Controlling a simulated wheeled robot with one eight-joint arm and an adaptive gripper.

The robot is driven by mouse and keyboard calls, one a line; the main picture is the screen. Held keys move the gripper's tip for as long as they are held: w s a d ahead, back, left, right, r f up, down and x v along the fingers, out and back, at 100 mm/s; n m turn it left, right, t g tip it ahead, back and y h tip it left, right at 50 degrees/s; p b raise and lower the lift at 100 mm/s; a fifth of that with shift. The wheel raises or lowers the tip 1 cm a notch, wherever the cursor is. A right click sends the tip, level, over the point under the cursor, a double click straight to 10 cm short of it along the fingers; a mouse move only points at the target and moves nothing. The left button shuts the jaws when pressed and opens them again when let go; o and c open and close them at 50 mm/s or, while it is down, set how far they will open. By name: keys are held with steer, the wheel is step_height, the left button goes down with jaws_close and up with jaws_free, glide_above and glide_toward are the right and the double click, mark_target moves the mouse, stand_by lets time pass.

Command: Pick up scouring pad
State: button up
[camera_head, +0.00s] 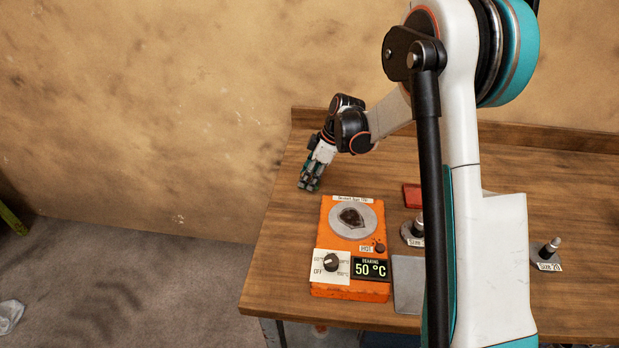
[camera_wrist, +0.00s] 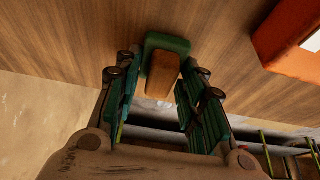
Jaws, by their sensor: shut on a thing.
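The scouring pad (camera_wrist: 168,42) shows in the wrist view as a small green piece with a brown block-like part. It sits between the two fingers of my gripper (camera_wrist: 163,78), which is shut on it. In the head view my gripper (camera_head: 310,180) points down at the left end of the wooden table, behind the orange heater. The pad is hard to tell apart from the green fingers there. I cannot tell whether the pad touches the tabletop.
The orange heater (camera_head: 324,240) with a round plate, a dial and a 50 °C display stands in front of my gripper. A red item (camera_head: 411,196), a grey plate (camera_head: 408,285) and small posts on bases (camera_head: 549,252) lie to the right. A wall runs behind the wooden table (camera_head: 275,240).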

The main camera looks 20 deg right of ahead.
step_height(320, 180, up, 20)
steer(key=p, duration=0.5)
steer(key=shift+f, duration=0.2)
steer(key=o, duration=0.5)
steer(key=c, duration=0.4)
steer(key=shift+f, duration=0.1)
